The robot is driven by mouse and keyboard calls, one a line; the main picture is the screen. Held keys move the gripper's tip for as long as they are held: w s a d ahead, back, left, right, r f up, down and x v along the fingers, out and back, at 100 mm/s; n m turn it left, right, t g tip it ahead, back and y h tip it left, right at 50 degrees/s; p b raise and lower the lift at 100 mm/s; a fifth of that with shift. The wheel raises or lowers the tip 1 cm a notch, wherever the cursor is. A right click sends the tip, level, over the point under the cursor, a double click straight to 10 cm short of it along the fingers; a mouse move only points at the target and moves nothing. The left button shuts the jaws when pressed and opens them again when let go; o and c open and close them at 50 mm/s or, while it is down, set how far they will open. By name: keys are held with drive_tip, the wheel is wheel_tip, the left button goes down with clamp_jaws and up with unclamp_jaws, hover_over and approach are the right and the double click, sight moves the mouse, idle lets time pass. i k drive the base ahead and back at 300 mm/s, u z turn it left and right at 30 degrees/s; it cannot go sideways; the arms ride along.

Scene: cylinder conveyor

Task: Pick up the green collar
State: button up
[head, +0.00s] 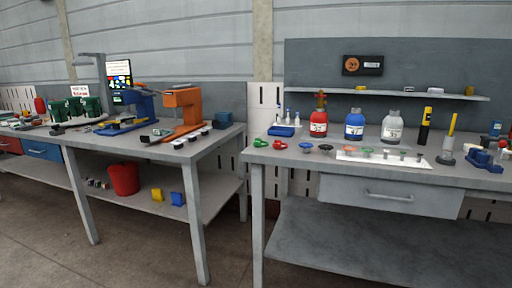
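A small green ring-like piece (260,143), which looks like the green collar, lies on the right workbench (300,163) near its left front corner. A similar red piece (280,144) lies just to its right, apart from it. A smaller green piece (367,150) sits on a white strip (350,156) farther right; its exact shape is too small to tell. My gripper is not in view.
A blue piece (306,146) and a dark piece (326,150) lie right of the red one. Behind stand a blue tray (282,131) and red (318,124), blue (354,126) and clear (392,128) bottles. A floor gap separates the left workbench (165,152).

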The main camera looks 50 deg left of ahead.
sight(258, 142)
drive_tip(key=u, duration=2.15)
